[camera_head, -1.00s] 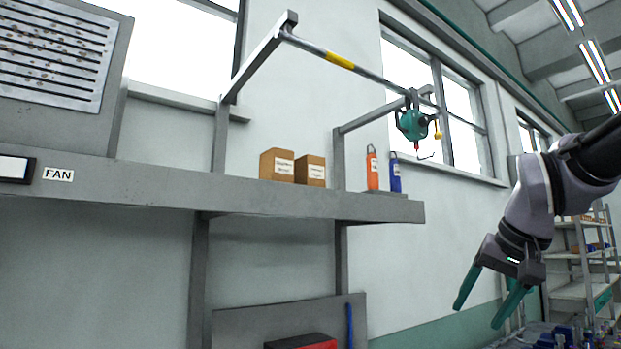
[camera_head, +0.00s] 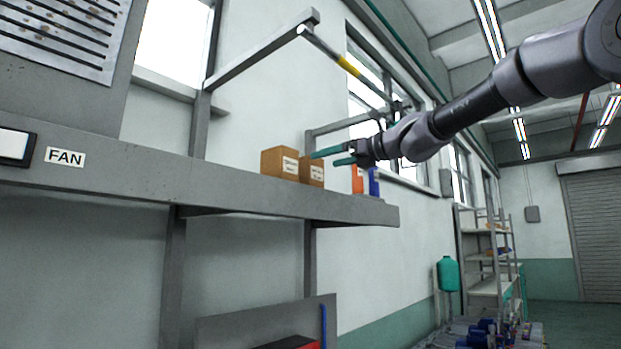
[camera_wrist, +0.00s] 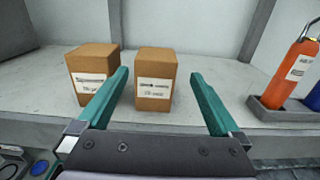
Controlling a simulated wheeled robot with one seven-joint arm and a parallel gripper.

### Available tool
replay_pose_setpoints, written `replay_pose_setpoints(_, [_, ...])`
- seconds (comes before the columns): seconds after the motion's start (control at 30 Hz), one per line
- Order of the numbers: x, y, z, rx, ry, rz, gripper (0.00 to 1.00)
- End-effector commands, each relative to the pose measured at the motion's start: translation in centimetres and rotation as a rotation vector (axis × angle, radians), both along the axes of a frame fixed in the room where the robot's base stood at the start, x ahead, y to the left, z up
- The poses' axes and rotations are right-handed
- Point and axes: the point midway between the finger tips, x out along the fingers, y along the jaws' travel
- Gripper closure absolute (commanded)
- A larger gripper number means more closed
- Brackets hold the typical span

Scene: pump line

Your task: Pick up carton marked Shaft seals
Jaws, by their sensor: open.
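Two brown cartons with white labels stand side by side on the grey shelf (camera_head: 220,193). The left carton (camera_head: 277,161) also shows in the wrist view (camera_wrist: 94,62). The right carton (camera_head: 313,171) shows in the wrist view (camera_wrist: 155,66) too. The label print is too small and blurred to tell which one reads Shaft seals. My gripper (camera_head: 327,157) is open and empty, just right of the cartons in the head view. In the wrist view my gripper (camera_wrist: 160,76) points at the right carton, which appears between the two fingers; the left finger lies before the gap between cartons.
An orange bottle (camera_wrist: 290,70) stands in a grey holder (camera_wrist: 267,108) right of the cartons, with a blue bottle (camera_head: 374,182) beside it. A post and rail frame (camera_head: 265,48) rises around the shelf. Bare shelf lies left of the cartons.

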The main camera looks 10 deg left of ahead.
Motion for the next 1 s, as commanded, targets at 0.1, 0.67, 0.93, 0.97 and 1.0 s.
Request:
replay_pose_setpoints(0.1, [0.9,1.7,0.0,-0.002,-0.001,0.002,0.00])
replay_pose_setpoints(0.67, [3.6,7.2,0.5,-0.003,-0.003,0.000,0.00])
replay_pose_setpoints(0.93, [3.7,7.4,0.6,-0.003,-0.004,-0.001,0.00])
replay_pose_setpoints(0.97, [3.7,7.4,0.6,-0.003,-0.004,0.000,0.08])
replay_pose_setpoints(1.0, [3.7,7.4,0.6,-0.003,-0.004,0.000,0.23])
